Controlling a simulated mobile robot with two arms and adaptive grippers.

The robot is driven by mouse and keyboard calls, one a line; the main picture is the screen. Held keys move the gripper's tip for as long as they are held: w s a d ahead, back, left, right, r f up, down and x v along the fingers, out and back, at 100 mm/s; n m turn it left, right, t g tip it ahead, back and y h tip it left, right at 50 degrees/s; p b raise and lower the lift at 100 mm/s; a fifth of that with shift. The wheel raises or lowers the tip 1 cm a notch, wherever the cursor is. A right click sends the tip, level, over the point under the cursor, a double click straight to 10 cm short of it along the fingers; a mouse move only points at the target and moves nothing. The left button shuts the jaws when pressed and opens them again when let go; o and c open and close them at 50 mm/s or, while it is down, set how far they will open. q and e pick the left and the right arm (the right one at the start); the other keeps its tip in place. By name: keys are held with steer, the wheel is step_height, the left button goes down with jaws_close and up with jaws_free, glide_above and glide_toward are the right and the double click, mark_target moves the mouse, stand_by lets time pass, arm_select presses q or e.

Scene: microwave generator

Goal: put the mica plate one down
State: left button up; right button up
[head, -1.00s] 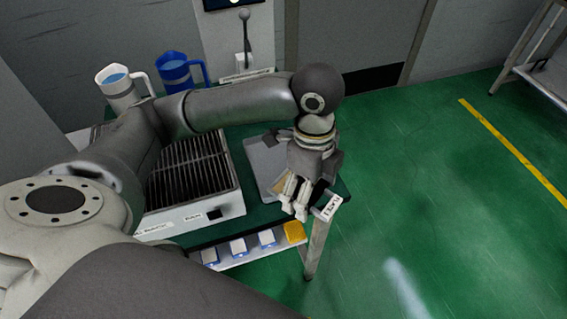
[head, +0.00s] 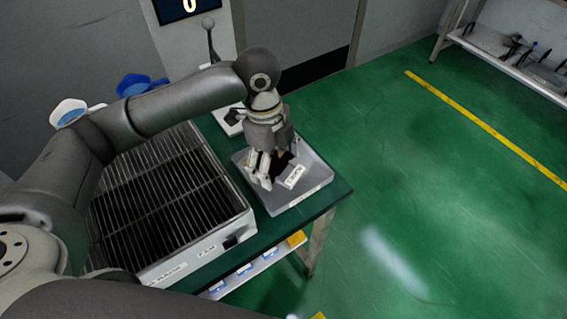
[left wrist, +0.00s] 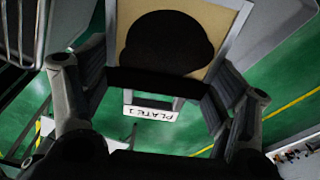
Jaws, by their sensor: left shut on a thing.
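My left gripper (head: 270,172) is shut on the mica plate one, over the grey tray (head: 308,191) on the green-topped table. In the head view the plate's white label (head: 295,176) shows just right of the fingers, and most of the plate is hidden by the gripper. In the left wrist view, the label reading PLATE 1 (left wrist: 150,114) shows between the fingers, and a tan sheet (left wrist: 226,20) in a light frame lies above it, partly covered by a dark round shape. I cannot tell whether the plate touches the tray. My right gripper is not in view.
A box with a slatted dark top (head: 165,195) stands left of the tray. A blue jug (head: 135,84) and a white jug (head: 68,110) stand behind my arm. A lever (head: 211,40) rises behind the tray.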

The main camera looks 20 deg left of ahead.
arm_select(q)
glide_above(285, 172)
steer(key=f, duration=0.3)
steer(key=s+f, duration=0.1)
steer(key=f, duration=0.1)
steer(key=shift+a+f+p, duration=0.15)
steer(key=shift+f+p, duration=0.05)
steer(key=shift+p, duration=0.15)
steer(key=shift+w+f, duration=0.55)
steer(key=shift+f, duration=0.15)
step_height(285, 172, down, 3)
steer(key=shift+r+p, duration=0.1)
steer(key=shift+p, duration=0.45)
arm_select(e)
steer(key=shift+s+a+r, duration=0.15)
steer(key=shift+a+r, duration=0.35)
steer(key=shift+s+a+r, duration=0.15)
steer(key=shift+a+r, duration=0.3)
